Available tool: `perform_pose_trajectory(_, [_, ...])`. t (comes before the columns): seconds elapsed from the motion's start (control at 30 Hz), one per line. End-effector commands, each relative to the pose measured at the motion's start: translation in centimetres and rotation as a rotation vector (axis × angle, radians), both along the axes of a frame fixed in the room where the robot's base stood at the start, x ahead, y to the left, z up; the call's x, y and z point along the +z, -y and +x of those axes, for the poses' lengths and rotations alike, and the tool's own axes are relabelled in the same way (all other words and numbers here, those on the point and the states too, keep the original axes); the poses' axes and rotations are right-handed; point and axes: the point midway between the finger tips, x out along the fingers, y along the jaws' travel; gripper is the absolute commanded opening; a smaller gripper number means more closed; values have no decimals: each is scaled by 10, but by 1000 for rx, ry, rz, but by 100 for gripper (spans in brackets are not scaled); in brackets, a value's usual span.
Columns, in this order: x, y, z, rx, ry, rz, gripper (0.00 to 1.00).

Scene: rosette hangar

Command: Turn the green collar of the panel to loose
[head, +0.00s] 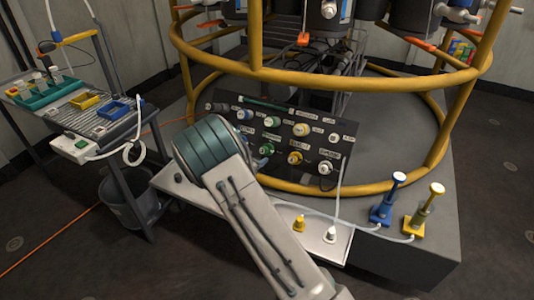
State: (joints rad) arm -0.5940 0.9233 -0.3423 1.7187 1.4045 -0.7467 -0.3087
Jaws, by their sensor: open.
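The dark sloping panel (345,128) stands on the grey platform inside the yellow ring frame, near the middle of the head view. The green collar (266,150) is in the lower row of the panel, left of a yellow-orange collar (295,157). Its label and any mark of its setting are too small to read. My arm reaches up from the bottom of the view, and its teal-banded joint is left of the green collar. My gripper does not show in the head view.
A cart (92,120) with trays is at left, above a bin (124,200).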

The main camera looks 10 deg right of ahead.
Motion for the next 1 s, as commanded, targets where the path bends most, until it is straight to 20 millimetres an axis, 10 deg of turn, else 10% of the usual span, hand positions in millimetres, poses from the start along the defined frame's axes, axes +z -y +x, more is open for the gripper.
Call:
perform_pose_trajectory(0.4, [-31, 47, 56, -4, 0, -1, 66])
perform_pose_trajectory(0.83, [-33, 54, 64, -4, 0, -1, 66])
perform_pose_trajectory(1.0, [-33, 55, 64, -5, -1, -1, 25])
